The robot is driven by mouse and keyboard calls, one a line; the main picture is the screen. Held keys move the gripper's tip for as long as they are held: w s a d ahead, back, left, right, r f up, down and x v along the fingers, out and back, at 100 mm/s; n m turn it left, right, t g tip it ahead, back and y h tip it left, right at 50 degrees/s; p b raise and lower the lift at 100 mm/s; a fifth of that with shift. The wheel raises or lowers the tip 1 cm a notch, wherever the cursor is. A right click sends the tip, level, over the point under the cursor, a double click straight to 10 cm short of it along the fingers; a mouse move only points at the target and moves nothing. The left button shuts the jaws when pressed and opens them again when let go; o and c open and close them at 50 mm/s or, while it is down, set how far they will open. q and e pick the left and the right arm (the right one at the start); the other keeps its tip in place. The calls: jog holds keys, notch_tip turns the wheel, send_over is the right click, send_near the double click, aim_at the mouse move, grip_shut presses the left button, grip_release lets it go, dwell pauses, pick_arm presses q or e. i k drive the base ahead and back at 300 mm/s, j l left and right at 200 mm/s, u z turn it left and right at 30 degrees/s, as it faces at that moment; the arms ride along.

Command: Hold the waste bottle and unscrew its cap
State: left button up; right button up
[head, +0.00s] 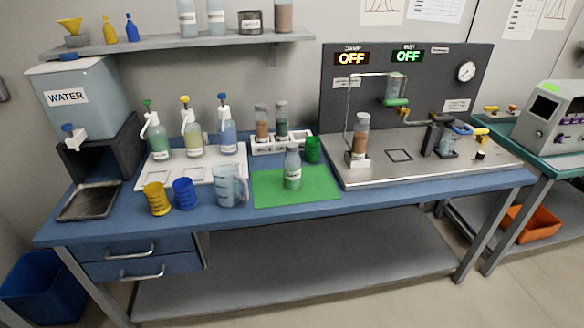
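A bottle with a grey cap (292,148) and a white label stands upright on the green mat (265,190) in the middle of the blue bench. Its label looks like it reads waste, but the print is too small to be sure. The cap sits on top of the bottle. Neither of my grippers shows in the head view, and nothing touches the bottle.
A clear measuring jug (228,187) stands left of the mat, beside a blue cup (184,193) and a yellow cup (157,198). A green cup (313,150) and a white rack (266,146) stand behind the bottle. The mat's right part is clear.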

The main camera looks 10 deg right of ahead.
aim_at(292, 162)
jog(key=i+l+u, duration=0.15)
jog(key=l, duration=0.25)
jog(key=i+l+u, duration=0.15)
jog(key=l, duration=0.25)
jog(key=i+l+u, duration=0.15)
jog(key=l, duration=0.25)
jog(key=l+u, duration=0.15)
jog(key=l, duration=0.3)
